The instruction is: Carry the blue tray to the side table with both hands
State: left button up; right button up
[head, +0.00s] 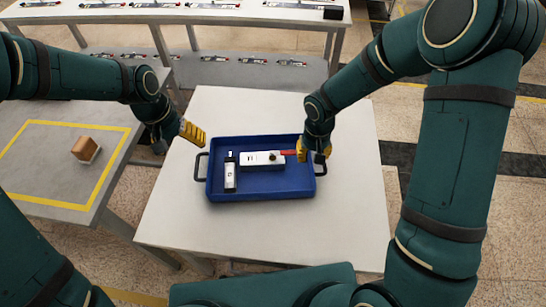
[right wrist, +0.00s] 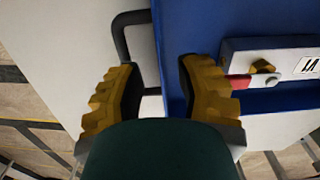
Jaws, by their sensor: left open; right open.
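The blue tray (head: 262,193) lies flat on a white table (head: 352,215). It holds a white power-strip-like block with a red end (head: 262,158) and a small black-and-white bottle-like item (head: 230,172). Dark handles stick out at its left side (head: 199,167) and right side. My left gripper (head: 177,140) is open and empty, up and left of the left handle and apart from it. My right gripper (head: 313,155) is open at the right handle. In the right wrist view its fingers (right wrist: 160,88) straddle the handle (right wrist: 120,42), one finger over the tray's edge.
A grey table (head: 55,150) at the left has a yellow taped outline with a small brown box (head: 86,148) inside it. A long white bench (head: 210,15) with several small items stands at the back. The white table is clear around the tray.

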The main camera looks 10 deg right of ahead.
notch_tip(320, 180, up, 12)
dwell(0.6)
dwell(0.4)
